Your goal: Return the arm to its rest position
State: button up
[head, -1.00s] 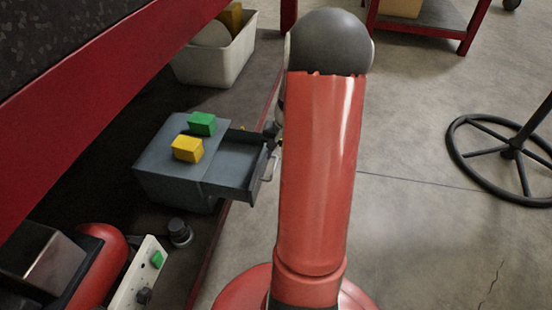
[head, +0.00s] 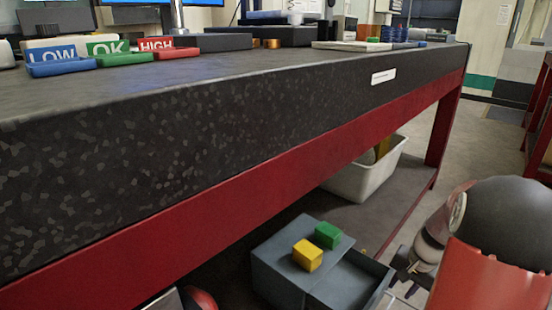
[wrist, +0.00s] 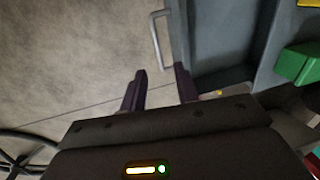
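My gripper (wrist: 161,80) is open and empty in the wrist view, its two dark fingers apart over the floor. The metal handle (wrist: 158,40) of the grey drawer is just beyond the fingertips; I cannot tell the exact gap. In the head view my arm is at the lower right, with my gripper (head: 407,284) beside the pulled-out drawer (head: 362,280) of the grey box (head: 277,272). A yellow block (head: 307,255) and a green block (head: 327,235) sit on top of the box. The green block also shows in the wrist view (wrist: 299,63).
The dark workbench (head: 230,115) with its red frame stands over the box. It carries blue LOW, green OK and red HIGH trays (head: 175,53). A white bin (head: 368,180) is on the lower shelf. A black wheeled base (wrist: 18,150) stands on the floor.

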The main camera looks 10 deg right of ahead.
jog(key=a+r+n+h+p, duration=0.1)
jog(key=a+r+n+p, duration=0.2)
jog(key=a+r, duration=0.65)
jog(key=s+a+r+n+t+p, duration=0.4)
jog(key=s+a+r+n, duration=0.3)
jog(key=s+a+r, duration=0.7)
notch_tip(320, 180, up, 3)
jog(key=shift+s+a+f+p, duration=0.15)
jog(key=shift+a+p, duration=0.65)
jog(key=shift+a, duration=0.05)
